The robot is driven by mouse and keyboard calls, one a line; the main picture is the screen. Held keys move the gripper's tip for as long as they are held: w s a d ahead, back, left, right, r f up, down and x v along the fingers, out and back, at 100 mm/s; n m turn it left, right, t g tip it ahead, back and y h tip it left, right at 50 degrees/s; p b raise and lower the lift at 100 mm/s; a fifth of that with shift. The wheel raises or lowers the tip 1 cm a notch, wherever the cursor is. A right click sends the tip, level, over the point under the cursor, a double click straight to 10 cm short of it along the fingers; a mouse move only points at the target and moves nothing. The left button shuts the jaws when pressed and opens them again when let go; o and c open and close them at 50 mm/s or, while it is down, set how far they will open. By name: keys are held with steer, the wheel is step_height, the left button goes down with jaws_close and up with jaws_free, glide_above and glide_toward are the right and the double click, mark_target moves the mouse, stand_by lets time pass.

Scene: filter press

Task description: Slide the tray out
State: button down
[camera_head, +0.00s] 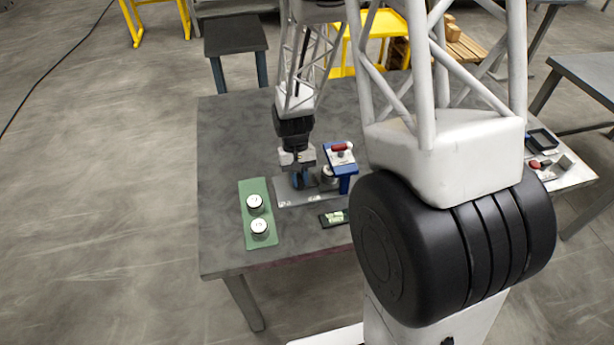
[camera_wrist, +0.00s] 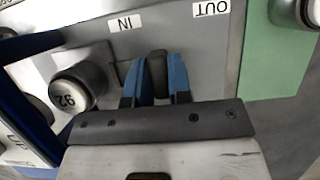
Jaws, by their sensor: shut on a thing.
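My gripper (camera_head: 299,181) points down over the grey base plate (camera_head: 284,197) of the press, left of the blue press frame (camera_head: 345,170). In the wrist view its blue fingers (camera_wrist: 157,80) are shut on a dark upright handle (camera_wrist: 157,64), which I take for the tray's. The handle stands between the "IN" label (camera_wrist: 125,24) and the "OUT" label (camera_wrist: 211,8), nearer the "IN" side. A metal cylinder marked 92 (camera_wrist: 77,88) sits left of the handle, beside the blue frame. The tray's own plate is hard to tell from the base plate.
A green mat (camera_head: 248,191) with two round metal weights (camera_head: 255,202) lies left of the base plate. A small black holder with a pale green piece (camera_head: 334,217) lies in front. The press has a red handle (camera_head: 341,147) on top. The table's far left is clear.

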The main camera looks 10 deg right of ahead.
steer(key=shift+a, duration=3.2)
steer(key=c, duration=1)
jaws_free()
steer(key=shift+c, duration=0.2)
steer(key=v, duration=0.8)
